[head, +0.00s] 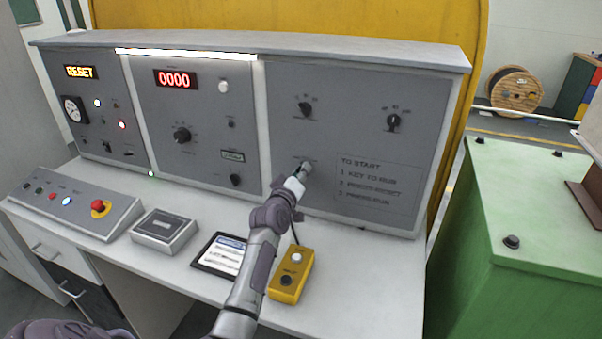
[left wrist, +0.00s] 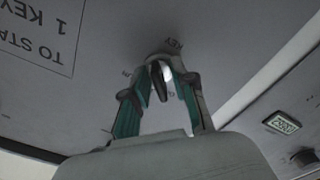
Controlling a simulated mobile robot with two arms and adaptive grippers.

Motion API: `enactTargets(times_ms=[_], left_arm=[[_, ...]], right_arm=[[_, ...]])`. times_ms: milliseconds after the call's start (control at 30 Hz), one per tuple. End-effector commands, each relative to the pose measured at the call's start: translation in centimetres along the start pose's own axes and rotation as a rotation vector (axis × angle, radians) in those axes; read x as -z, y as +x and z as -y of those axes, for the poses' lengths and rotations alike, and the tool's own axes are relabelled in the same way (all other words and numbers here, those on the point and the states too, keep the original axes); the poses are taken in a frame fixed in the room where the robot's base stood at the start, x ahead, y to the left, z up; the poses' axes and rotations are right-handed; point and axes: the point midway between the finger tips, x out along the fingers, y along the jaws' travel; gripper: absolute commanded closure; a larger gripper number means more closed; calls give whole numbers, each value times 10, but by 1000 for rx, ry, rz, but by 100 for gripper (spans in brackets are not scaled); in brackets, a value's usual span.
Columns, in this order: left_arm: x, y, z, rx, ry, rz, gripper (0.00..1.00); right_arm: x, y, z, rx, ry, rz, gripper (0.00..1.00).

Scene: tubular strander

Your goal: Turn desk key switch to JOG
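The desk key switch (head: 306,166) is low on the right panel of the desk, partly hidden by my left gripper (head: 299,178). In the left wrist view the switch's round bezel (left wrist: 168,72) and dark key (left wrist: 158,82) show under the word KEY. My left gripper's fingertips (left wrist: 165,68) are on either side of the key, close to the panel. A bright gap shows between the key and the right fingertip, so the fingers look partly open. The key's exact position mark cannot be read. My right gripper is not in view.
A yellow pendant box (head: 291,274), a tablet (head: 220,255) and a grey box (head: 163,231) lie on the desktop. A sloped button box with a red emergency stop (head: 100,208) is at left. A green cabinet (head: 520,230) stands at right. The panel carries other knobs (head: 306,109).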

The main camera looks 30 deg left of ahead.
Motion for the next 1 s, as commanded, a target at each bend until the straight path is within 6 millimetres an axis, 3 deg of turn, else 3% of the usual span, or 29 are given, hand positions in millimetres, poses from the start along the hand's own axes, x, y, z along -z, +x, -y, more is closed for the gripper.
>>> enactTargets(times_ms=[33, 100, 467, 1000], left_arm=[[0, 0, 0, 0, 0, 0, 90], [0, 0, 0, 0, 0, 0, 100], [0, 0, 0, 0, 47, 1, 100], [0, 0, -1, 0, 450, 2, 100]], right_arm=[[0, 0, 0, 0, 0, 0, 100], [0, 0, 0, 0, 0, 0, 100], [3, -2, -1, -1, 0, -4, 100], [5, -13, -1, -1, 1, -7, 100]])
